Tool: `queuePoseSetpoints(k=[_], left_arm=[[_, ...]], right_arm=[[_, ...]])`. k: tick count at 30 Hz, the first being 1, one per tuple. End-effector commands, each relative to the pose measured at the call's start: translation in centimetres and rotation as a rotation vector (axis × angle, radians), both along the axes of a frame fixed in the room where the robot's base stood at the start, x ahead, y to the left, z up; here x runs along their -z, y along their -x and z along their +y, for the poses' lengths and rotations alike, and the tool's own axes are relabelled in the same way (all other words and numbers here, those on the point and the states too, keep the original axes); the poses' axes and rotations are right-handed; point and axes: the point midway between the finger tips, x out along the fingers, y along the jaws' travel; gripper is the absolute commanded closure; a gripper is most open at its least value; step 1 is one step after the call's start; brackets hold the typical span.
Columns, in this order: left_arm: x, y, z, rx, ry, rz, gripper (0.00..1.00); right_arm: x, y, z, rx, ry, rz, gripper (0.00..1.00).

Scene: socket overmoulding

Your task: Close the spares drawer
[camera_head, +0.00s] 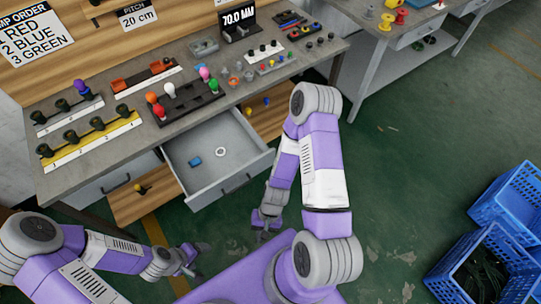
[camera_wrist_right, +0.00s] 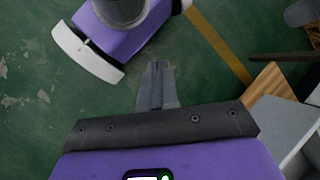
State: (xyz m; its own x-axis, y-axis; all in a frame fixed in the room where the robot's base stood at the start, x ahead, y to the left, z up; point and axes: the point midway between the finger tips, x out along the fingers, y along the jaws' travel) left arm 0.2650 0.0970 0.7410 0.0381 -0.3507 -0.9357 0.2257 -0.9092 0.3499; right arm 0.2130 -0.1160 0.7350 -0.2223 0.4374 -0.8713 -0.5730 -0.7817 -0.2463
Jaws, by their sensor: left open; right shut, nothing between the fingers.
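A grey drawer (camera_head: 228,184) is pulled out from under the workbench in the head view. A small blue part (camera_head: 195,162) and a white ring (camera_head: 220,152) lie inside it. No label naming it is readable. My right gripper (camera_head: 264,230) is shut and empty, low in front of the drawer's right front corner and apart from it. Its closed fingers (camera_wrist_right: 157,72) point over the green floor in the right wrist view. My left gripper (camera_head: 192,262) is open and empty, in front of and below the drawer, to the left.
Wooden drawers or trays also stick out at the lower left (camera_head: 136,206) and right (camera_head: 268,122) of the grey drawer. The workbench top (camera_head: 190,121) carries sockets, coloured bulbs and racks. Blue crates (camera_head: 487,262) stand on the floor at the right. Open floor lies between.

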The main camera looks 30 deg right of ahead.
Motion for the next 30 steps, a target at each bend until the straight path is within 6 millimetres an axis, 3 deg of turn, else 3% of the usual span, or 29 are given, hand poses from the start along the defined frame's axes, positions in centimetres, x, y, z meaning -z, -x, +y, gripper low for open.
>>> queuePoseSetpoints(k=[2,5,8,10,13,15,18,21,25,30], left_arm=[[1.8,0.1,0.0,0.0,0.001,0.003,0.25],[3.3,0.2,0.0,0.0,0.0,0.003,0.25],[5.3,0.1,0.0,0.0,0.0,0.003,0.25],[6.7,0.1,0.0,0.0,0.0,0.002,0.25],[8.5,0.1,0.0,0.0,0.0,0.002,0.25],[9.5,0.2,0.0,0.0,0.0,0.002,0.25],[10.7,0.2,0.0,0.0,0.0,0.002,0.25],[11.4,0.2,0.0,0.0,0.0,0.002,0.25],[11.8,0.1,0.0,0.0,0.0,0.002,0.25],[12.1,0.1,0.0,0.0,0.0,0.002,0.25]], right_arm=[[1.0,1.8,0.3,0.187,-0.106,0.191,1.0],[0.3,1.7,1.5,0.442,-0.307,0.379,1.0],[-0.1,-0.7,2.0,0.732,-0.567,0.486,1.0],[-0.2,-3.4,0.9,0.944,-0.755,0.499,1.0],[0.1,-7.6,-3.2,1.256,-1.007,0.426,1.0],[0.8,-9.7,-7.4,1.462,-1.145,0.326,1.0],[2.0,-11.0,-13.5,1.711,-1.28,0.155,1.0],[2.9,-10.8,-18.3,1.884,-1.35,-0.002,1.0],[3.5,-10.3,-21.6,1.998,-1.381,-0.119,1.0],[3.5,-11.5,-22.2,2.019,-1.389,-0.148,1.0]])
